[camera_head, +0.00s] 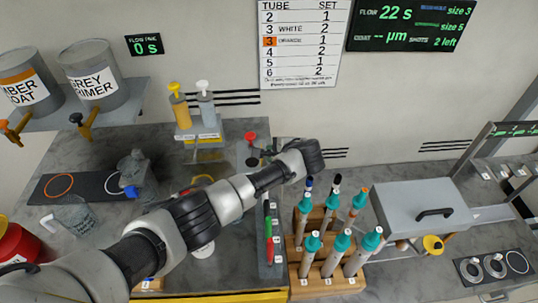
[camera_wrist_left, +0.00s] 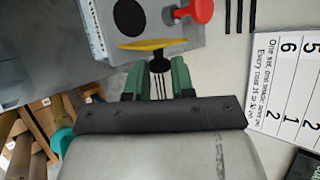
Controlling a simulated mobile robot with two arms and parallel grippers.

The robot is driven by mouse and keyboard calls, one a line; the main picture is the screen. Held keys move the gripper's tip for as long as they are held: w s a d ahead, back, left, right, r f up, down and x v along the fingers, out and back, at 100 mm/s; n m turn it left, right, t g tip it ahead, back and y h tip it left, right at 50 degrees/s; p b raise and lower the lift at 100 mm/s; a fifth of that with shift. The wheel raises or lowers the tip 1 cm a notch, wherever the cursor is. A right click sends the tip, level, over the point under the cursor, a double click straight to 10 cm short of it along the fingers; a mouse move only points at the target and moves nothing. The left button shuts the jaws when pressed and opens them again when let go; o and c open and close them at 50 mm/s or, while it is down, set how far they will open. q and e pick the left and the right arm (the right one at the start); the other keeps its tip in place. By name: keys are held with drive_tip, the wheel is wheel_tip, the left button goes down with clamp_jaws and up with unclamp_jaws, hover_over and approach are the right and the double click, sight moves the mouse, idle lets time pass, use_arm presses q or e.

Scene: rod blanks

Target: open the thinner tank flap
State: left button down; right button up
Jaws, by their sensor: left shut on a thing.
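The thinner tank appears to be the grey box (camera_wrist_left: 96,28) in the left wrist view, with a red knob (camera_wrist_left: 198,11) on it. Its top has a round black opening (camera_wrist_left: 130,17). A yellow flap (camera_wrist_left: 150,45) shows nearly edge-on beside this opening, raised off it. My left gripper (camera_wrist_left: 157,75) is shut on the dark stem or tab under the yellow flap, its green fingers on either side. In the head view, my left arm reaches across the bench and its gripper (camera_head: 275,146) is by the red knob (camera_head: 250,136), mostly hidden by the wrist. My right gripper is out of view.
A wooden rack (camera_head: 325,284) with several teal-capped rods stands right of my arm. A grey box with a black handle (camera_head: 420,205) is farther right. Two pump bottles (camera_head: 207,110) stand behind my arm. A glass jar (camera_head: 135,175) and a red can (camera_head: 18,243) are left.

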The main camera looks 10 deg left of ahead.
use_arm(q)
drive_tip(key=shift+w+d+f+m+y+b, duration=0.1)
drive_tip(key=shift+d+f+m+y+b, duration=0.25)
drive_tip(key=shift+y+b, duration=0.4)
drive_tip(key=shift+d+f+m+y+b, duration=0.2)
drive_tip(key=shift+f+m+y+b, duration=0.25)
drive_tip(key=shift+b, duration=0.45)
drive_tip(key=shift+r, duration=0.1)
drive_tip(key=c, duration=1)
unclamp_jaws()
